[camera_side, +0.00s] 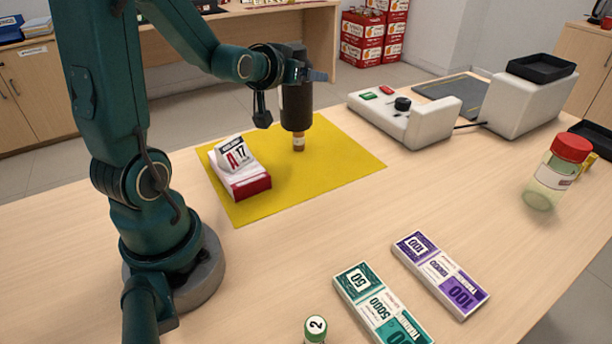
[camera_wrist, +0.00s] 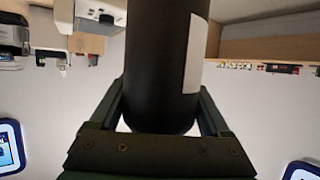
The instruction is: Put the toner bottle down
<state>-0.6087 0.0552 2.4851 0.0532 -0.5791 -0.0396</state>
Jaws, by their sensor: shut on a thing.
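The toner bottle is a black cylinder (camera_side: 297,106), held upright above the yellow mat (camera_side: 345,163). My gripper (camera_side: 300,76) is shut around its upper part. In the wrist view the bottle (camera_wrist: 155,70) fills the middle between my two fingers, with a pale label on its right side. A small brown piece with a white label (camera_side: 298,142) shows directly below the black cylinder. I cannot tell whether it is part of the bottle or a separate vial, or whether it touches the mat.
A red-and-white ticket block (camera_side: 241,180) with an A17 card sits on the mat's left. A white counter device (camera_side: 405,118) stands behind right. Banknote bundles (camera_side: 440,272), (camera_side: 382,305) lie in front. The mat's right part is clear.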

